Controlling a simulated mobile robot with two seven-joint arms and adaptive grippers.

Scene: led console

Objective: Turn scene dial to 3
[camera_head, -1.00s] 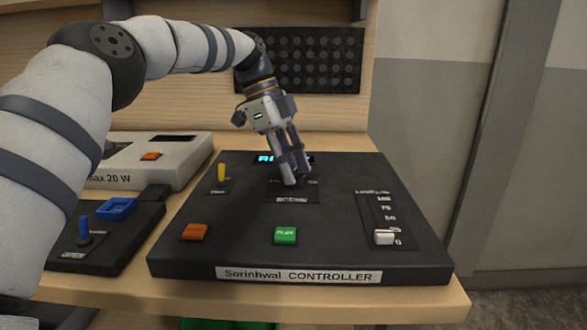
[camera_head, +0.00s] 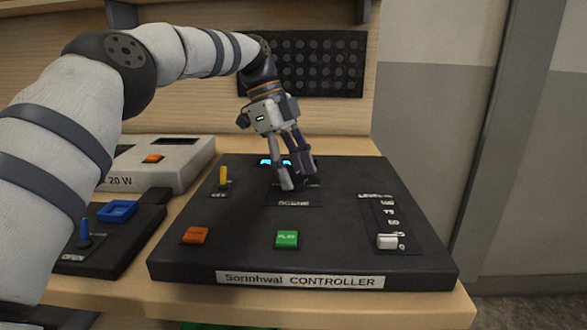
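The black controller box (camera_head: 230,265), labelled "Sorinhwal CONTROLLER", lies on the wooden desk. Its scene dial sits above the "SCENE" label (camera_head: 294,203) and is mostly hidden by my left gripper (camera_head: 297,184). The gripper points down at the dial, its two fingertips slightly apart, one on each side of the dial's place. I cannot tell whether they grip it. The cyan display (camera_head: 270,162) behind is partly covered by the fingers, so its reading is not legible. My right gripper is not in view.
On the box are a yellow toggle (camera_head: 223,176), an orange button (camera_head: 195,235), a green PLAY button (camera_head: 287,239) and a white slider (camera_head: 387,242) low on its scale. A black unit with a blue lever (camera_head: 84,230) and a pale box (camera_head: 185,160) stand left.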

